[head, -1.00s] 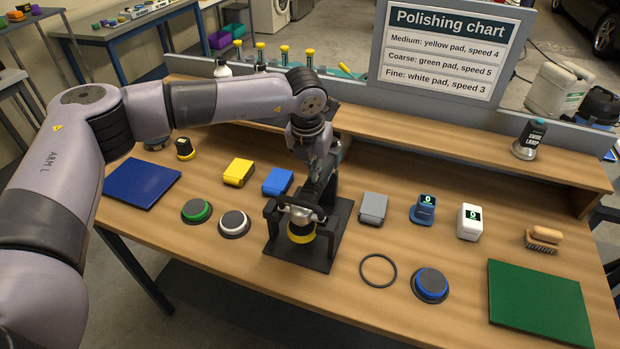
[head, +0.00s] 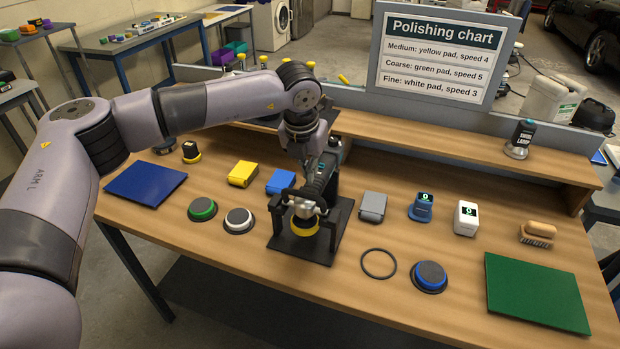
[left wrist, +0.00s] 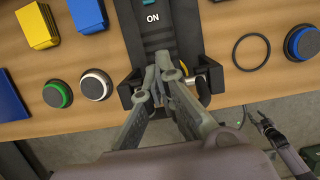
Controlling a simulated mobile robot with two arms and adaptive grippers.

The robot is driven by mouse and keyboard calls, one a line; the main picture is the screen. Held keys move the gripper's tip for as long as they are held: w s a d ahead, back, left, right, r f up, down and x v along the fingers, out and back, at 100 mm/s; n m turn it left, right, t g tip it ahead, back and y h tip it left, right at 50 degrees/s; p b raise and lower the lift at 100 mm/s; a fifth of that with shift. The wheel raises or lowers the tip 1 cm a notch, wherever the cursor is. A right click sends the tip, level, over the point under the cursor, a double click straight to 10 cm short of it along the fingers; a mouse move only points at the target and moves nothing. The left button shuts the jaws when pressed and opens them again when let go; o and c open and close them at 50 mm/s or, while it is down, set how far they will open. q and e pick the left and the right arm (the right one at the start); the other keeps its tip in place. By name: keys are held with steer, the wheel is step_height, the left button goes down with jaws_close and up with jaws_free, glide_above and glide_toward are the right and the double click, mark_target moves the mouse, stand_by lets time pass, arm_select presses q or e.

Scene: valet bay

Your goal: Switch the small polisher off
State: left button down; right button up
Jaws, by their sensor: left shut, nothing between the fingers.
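The small polisher rests in a black cradle (head: 335,240) on the wooden bench, with a yellow pad (head: 304,226) at its front end. In the left wrist view its dark body (left wrist: 152,35) carries the word ON, with a teal part at the top edge. My left gripper (left wrist: 160,72) is shut and empty, its fingertips just below the ON marking, over the polisher. I cannot tell whether they touch it. In the head view the left arm hides part of the polisher. My right gripper (left wrist: 262,124) shows small and dark over the floor in the left wrist view; its jaws are unclear.
Green (head: 203,209), white (head: 239,220) and blue (head: 430,276) rimmed pads lie around the cradle. A black ring (head: 378,264) lies to the right. The polishing chart (head: 437,55) stands at the back.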

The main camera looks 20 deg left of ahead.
arm_select(q)
steer(key=shift+w+r, duration=0.1)
steer(key=shift+r, duration=0.3)
steer(key=r, duration=0.1)
steer(key=r+b, duration=0.1)
steer(key=r, duration=0.1)
steer(key=shift+w+a+r+b, duration=0.1)
steer(key=shift+a+r+b, duration=0.1)
steer(key=shift+b, duration=0.1)
steer(key=v, duration=0.3)
steer(key=shift+s+d, duration=0.1)
steer(key=shift+s, duration=0.1)
arm_select(e)
steer(key=shift+w+f, duration=0.3)
steer(key=shift+f, duration=0.3)
steer(key=shift+w+f, duration=0.3)
steer(key=shift+f, duration=0.3)
steer(key=shift+w, duration=0.1)
arm_select(q)
steer(key=shift+f, duration=0.1)
arm_select(e)
steer(key=shift+w, duration=0.1)
